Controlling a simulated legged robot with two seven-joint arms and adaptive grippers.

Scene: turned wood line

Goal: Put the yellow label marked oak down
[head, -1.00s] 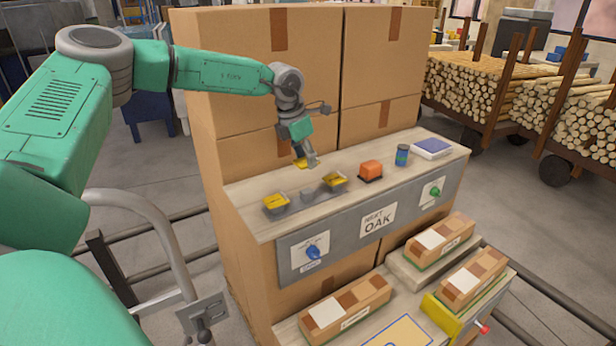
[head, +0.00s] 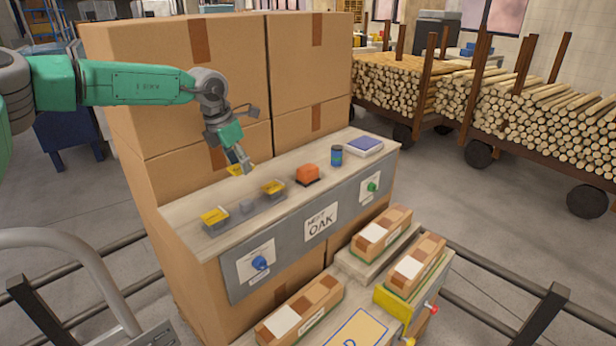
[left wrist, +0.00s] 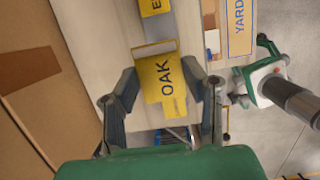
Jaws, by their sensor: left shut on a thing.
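The yellow label marked OAK (left wrist: 160,78) is between the fingers of my left gripper (left wrist: 162,95) in the left wrist view. In the head view my left gripper (head: 243,163) is shut on this label (head: 235,169), above the back part of the wooden counter (head: 186,222). Two other yellow labels, at the left (head: 215,216) and nearer the middle (head: 272,187), sit in grey holders on the counter. A grey holder (head: 247,206) between them shows no label. I cannot tell whether the held label touches the counter.
An orange block (head: 307,174), a dark blue-green can (head: 336,155) and a blue-topped pad (head: 364,146) stand further right on the counter. A sign reading NEXT OAK (head: 321,222) is on its front panel. Tall cardboard boxes (head: 185,80) rise close behind.

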